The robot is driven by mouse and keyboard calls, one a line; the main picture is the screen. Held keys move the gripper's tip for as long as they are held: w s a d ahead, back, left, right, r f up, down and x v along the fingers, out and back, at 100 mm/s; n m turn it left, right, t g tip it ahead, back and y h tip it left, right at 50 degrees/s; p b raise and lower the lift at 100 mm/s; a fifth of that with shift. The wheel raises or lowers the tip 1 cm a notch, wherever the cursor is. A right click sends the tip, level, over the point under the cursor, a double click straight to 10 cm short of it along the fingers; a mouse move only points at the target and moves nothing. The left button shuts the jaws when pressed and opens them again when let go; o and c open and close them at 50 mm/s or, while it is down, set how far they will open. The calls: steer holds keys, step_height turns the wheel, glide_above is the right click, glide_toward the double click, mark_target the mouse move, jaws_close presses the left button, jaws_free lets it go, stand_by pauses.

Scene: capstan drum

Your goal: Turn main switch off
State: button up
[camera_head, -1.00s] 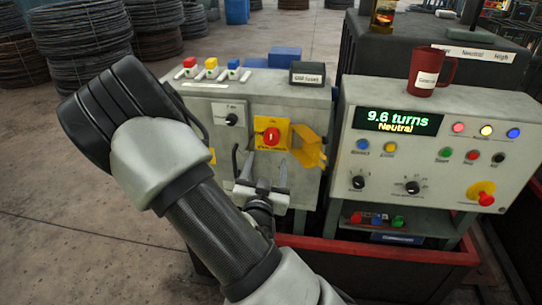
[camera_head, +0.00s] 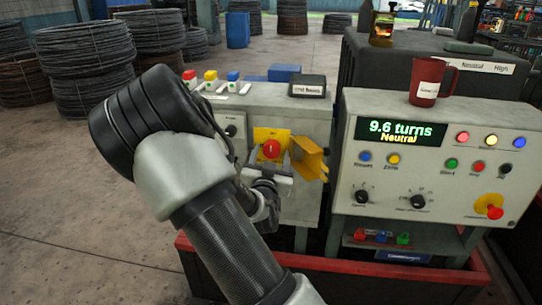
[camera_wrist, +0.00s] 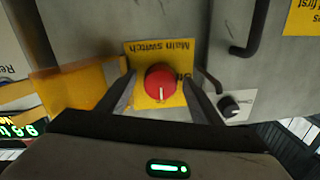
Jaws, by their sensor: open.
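The main switch is a red rotary knob (camera_head: 271,149) on a yellow plate on the left control cabinet. In the wrist view the knob (camera_wrist: 160,82) shows a pale mark at its lower edge in the picture, and the plate (camera_wrist: 150,48) reads "Main switch" upside down. A yellow hinged cover (camera_head: 308,158) stands swung open to the right of the knob; it is at the left in the wrist view (camera_wrist: 72,90). My gripper (camera_wrist: 158,80) is open, with one finger on each side of the knob. I cannot tell whether either finger touches it.
A smaller black knob (camera_wrist: 235,105) and a dark bent handle (camera_wrist: 252,32) are near the gripper. To the right, a panel (camera_head: 345,150) reads "9.6 turns, Neutral". A red mug (camera_head: 430,85) stands on top. A red-rimmed bin (camera_head: 370,277) lies below.

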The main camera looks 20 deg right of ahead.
steer(key=c, duration=1.1)
steer(key=shift+o, duration=0.2)
steer(key=shift+n, duration=0.3)
steer(key=n, duration=0.3)
steer(key=shift+p, duration=0.35)
steer(key=n+p, duration=0.1)
steer(key=n, duration=0.4)
steer(key=shift+r, duration=0.15)
steer(key=n+p, duration=0.2)
steer(key=n, duration=0.3)
steer(key=shift+r+g+p, duration=0.1)
steer(key=shift+g+p, duration=0.2)
steer(key=shift+g, duration=0.1)
steer(key=shift+s+n+p, duration=0.1)
steer(key=shift+n+p, duration=0.6)
steer(key=shift+n, duration=1.1)
steer(key=shift+d, duration=0.1)
